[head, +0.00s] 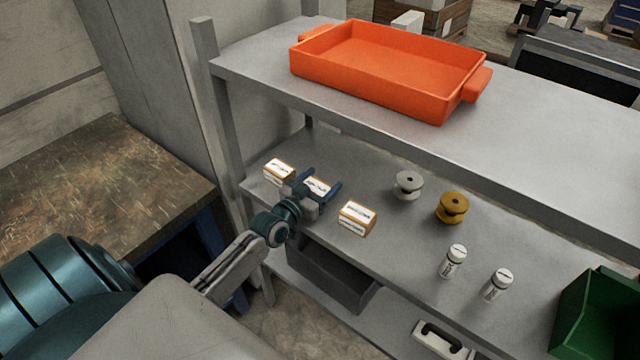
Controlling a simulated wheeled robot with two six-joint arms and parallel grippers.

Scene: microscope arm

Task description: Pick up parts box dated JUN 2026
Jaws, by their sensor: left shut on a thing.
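Three small parts boxes with white labels and orange-brown sides stand in a row on the middle shelf. The left box (279,171) is at the far left, the middle box (317,186) is between my left gripper's fingers, and the right box (357,217) stands apart to the right. The label print is too small to read, so I cannot tell which one says JUN 2026. My left gripper (319,188) is shut on the middle box, with a blue finger on either side. I cannot tell whether that box touches the shelf. My right gripper is not in view.
A grey spool (408,185), a yellow spool (452,207) and two white bottles (453,261) stand to the right on the shelf (395,240). A green bin (600,315) is at far right. An orange tray (390,68) sits on the upper shelf, above and behind.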

